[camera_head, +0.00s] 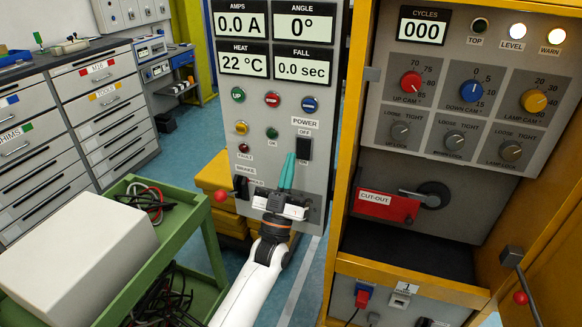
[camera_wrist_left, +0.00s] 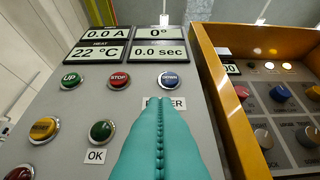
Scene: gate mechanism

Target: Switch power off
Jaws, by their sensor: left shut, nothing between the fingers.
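The power switch (camera_head: 303,148) is a black rocker on the grey control panel (camera_head: 262,165), under a POWER label with OFF above it and ON below it. My left gripper (camera_head: 289,160) is shut and empty, its teal fingers pointing up just left of the switch in the head view. I cannot tell whether the fingertips touch the switch. In the left wrist view the shut teal fingers (camera_wrist_left: 163,135) cover the switch and part of the POWER label (camera_wrist_left: 172,103). My right gripper is in neither view.
Panel displays read 0.0 A, 0°, 22 °C and 0.0 sec. UP (camera_head: 238,95), STOP (camera_head: 272,99) and DOWN (camera_head: 309,104) buttons sit above the switch. A yellow cabinet (camera_head: 352,130) with knobs stands close on the right. A green cart (camera_head: 185,215) stands at left.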

